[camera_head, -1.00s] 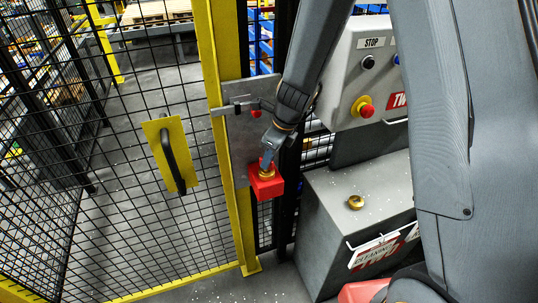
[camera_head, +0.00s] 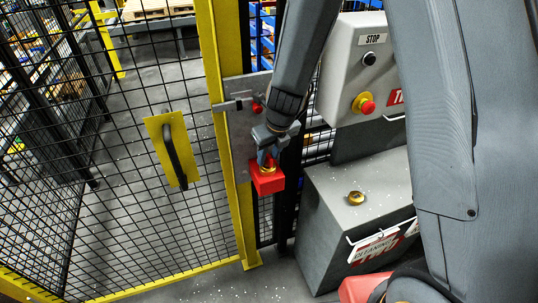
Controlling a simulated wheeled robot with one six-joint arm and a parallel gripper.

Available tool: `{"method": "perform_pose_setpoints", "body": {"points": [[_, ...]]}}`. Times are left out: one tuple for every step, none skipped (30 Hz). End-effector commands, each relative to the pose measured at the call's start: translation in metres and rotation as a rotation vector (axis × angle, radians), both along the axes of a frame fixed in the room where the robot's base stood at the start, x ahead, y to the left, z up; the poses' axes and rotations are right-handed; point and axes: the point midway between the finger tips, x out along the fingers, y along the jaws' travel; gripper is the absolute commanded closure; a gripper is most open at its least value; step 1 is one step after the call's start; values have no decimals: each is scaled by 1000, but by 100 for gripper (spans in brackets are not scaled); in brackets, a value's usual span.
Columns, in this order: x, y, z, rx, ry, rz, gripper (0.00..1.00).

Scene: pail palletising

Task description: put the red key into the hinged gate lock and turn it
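The gate lock is a red box (camera_head: 267,184) with a brass ring (camera_head: 268,169) on top, low on a grey plate (camera_head: 240,140) at the yellow gate post. My gripper (camera_head: 267,161) points down at the brass ring, right over the red box. Its fingers are small here and overlap the ring, so I cannot tell whether they touch it or how far apart they are. The red key is not clearly distinguishable; my gripper and the lock may hide it. A small red knob (camera_head: 257,108) sits by the latch bar (camera_head: 233,104) above.
The yellow-framed mesh gate has a black handle on a yellow plate (camera_head: 186,152) at left. A grey control box (camera_head: 345,60) with a red stop button (camera_head: 367,107) stands right. A grey cabinet (camera_head: 325,225) with a loose brass ring (camera_head: 355,198) is below it.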

Motion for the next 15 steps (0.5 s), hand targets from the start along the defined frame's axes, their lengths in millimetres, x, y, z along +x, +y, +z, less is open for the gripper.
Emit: {"method": "perform_pose_setpoints", "body": {"points": [[0,0,0,0,0,0,68],[0,0,1,0,0,0,68],[0,0,2,0,-1,1,68],[0,0,3,1,0,0,68],[-1,0,5,2,-1,-1,68],[-1,-1,9,2,-2,2,68],[-2,-1,12,2,-4,0,68],[-3,-2,15,1,-4,2,68],[-4,-2,20,1,-4,2,68],[-5,-3,24,1,-3,1,68],[-7,-4,28,0,-3,2,68],[-8,-5,35,1,-5,2,68],[-9,-5,40,2,-4,1,68],[-11,-6,44,2,-4,1,68],[-12,-7,49,1,-4,1,68]]}}
